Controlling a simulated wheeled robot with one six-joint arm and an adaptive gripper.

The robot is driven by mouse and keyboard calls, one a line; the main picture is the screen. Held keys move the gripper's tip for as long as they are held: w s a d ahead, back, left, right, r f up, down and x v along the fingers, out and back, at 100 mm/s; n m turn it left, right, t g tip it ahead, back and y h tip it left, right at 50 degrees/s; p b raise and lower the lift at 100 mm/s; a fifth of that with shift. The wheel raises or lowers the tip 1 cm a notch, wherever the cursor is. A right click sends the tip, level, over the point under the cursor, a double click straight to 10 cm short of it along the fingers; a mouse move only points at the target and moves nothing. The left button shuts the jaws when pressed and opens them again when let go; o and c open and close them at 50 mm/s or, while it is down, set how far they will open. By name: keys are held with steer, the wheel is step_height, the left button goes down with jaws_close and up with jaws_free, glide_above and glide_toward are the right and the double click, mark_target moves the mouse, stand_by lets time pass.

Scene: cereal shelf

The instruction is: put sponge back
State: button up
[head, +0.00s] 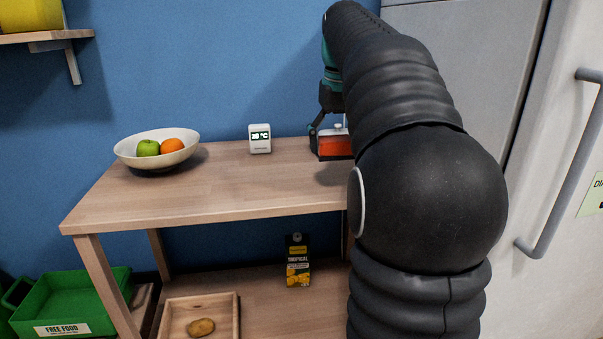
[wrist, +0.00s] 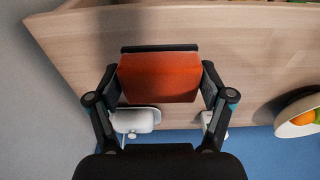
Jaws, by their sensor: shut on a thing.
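The sponge looks like an orange-red block (head: 335,146) at the back right of the wooden tabletop in the head view. It also shows in the wrist view (wrist: 158,78), with a dark strip along its upper edge. My gripper (wrist: 160,80) is shut on it, with one finger on each side. In the head view my gripper (head: 326,138) is partly hidden by my arm. A dark shadow lies on the tabletop just below the block. I cannot tell how large the gap is between them.
A white digital thermometer (head: 260,139) stands left of the block. A white bowl (head: 186,158) with fruit is farther left on the table (head: 225,195). A white object (wrist: 136,121) is close behind the block. A carton (head: 298,265) and wooden tray (head: 235,318) are below. The middle tabletop is clear.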

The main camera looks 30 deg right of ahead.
glide_above(304, 183)
steer(key=f, duration=0.5)
steer(key=shift+s+a+b, duration=0.1)
steer(key=shift+s+b, duration=0.2)
steer(key=shift+s, duration=0.05)
steer(key=shift+f+b, duration=0.65)
steer(key=shift+f, duration=1.3)
steer(key=shift+f, duration=0.1)
steer(key=o, duration=1)
steer(key=r+p, duration=0.1)
steer(key=r, duration=0.3)
steer(key=s+r+p, duration=0.1)
steer(key=r, duration=0.3)
steer(key=r+p, duration=0.1)
steer(key=r, duration=0.3)
steer(key=shift+s+a+p, duration=0.15)
steer(key=shift+a+p, duration=0.1)
steer(key=shift+p, duration=0.1)
